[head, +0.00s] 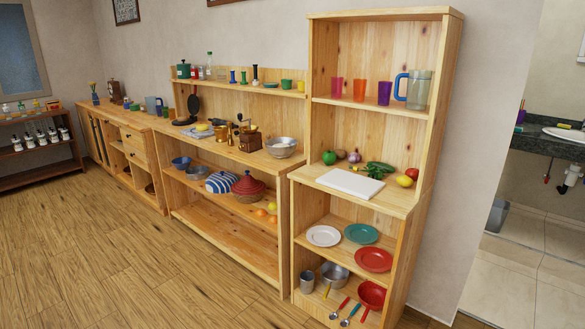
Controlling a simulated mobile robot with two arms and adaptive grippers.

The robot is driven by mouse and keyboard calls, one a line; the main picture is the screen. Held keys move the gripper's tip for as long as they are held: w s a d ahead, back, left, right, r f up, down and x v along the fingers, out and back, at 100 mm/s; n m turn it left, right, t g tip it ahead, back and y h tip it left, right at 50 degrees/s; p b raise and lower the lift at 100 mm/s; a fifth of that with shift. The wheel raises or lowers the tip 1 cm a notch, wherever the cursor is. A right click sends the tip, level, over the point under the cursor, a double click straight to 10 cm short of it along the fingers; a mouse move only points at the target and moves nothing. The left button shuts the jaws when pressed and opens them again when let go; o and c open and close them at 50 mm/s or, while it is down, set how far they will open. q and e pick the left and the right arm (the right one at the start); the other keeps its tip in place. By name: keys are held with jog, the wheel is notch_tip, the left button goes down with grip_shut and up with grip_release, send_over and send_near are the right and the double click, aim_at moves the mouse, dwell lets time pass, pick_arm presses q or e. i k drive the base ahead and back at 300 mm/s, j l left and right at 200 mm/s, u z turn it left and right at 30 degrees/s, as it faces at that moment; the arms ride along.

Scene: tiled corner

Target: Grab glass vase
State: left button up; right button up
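A small dark bluish vase (95,99) with thin stems and yellow tops stands at the far left end of the low wooden cabinet (130,118). It is small in the picture, and I cannot tell whether it is glass. A large clear pitcher with a blue handle (416,90) stands on the upper shelf of the tall unit at the right. Neither of my grippers shows in the head view.
Wooden shelving units (228,235) line the wall, holding pots, plates, cups and food. A dark rack with bottles (38,160) stands at the left. The wooden floor (100,250) in front is clear. A tiled washroom opens at the right.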

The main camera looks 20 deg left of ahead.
aim_at(95, 100)
jog(key=i+j+u, duration=0.25)
jog(key=j+u, duration=0.25)
jog(key=i+j+u, duration=0.75)
jog(key=u, duration=0.2)
jog(key=i+j+u, duration=0.25)
jog(key=i+u, duration=0.35)
jog(key=i, duration=4.25)
jog(key=i+j, duration=0.1)
jog(key=i, duration=2.2)
jog(key=i+j+z, duration=0.1)
jog(key=i+z, duration=0.3)
jog(key=i+j+z, duration=0.4)
jog(key=i, duration=0.2)
jog(key=i+j+z, duration=0.3)
jog(key=i+z, duration=0.15)
jog(key=i+j+z, duration=0.1)
jog(key=i+j, duration=0.45)
